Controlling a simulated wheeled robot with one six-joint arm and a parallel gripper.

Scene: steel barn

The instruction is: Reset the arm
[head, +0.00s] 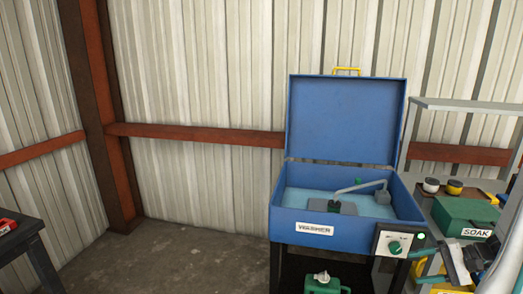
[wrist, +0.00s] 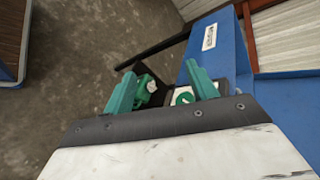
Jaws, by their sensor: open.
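My gripper (head: 418,246) is at the right of the head view, in front of the control panel side of a blue parts washer (head: 345,120). Its two green fingers are spread apart. In the wrist view, my gripper (wrist: 160,70) is open and nothing shows held between the fingers. Beyond the fingertips are the washer's green knob (wrist: 182,97) and a green jug (wrist: 146,88). The washer also shows at the right of the wrist view (wrist: 285,115).
The washer lid is up; a spout (head: 360,187) and a dark block (head: 335,207) are in its basin. A grey shelf (head: 465,105) and green SOAK box (head: 465,213) stand right. A dark table (head: 28,238) with a red item stands left. The floor between (head: 175,262) is clear.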

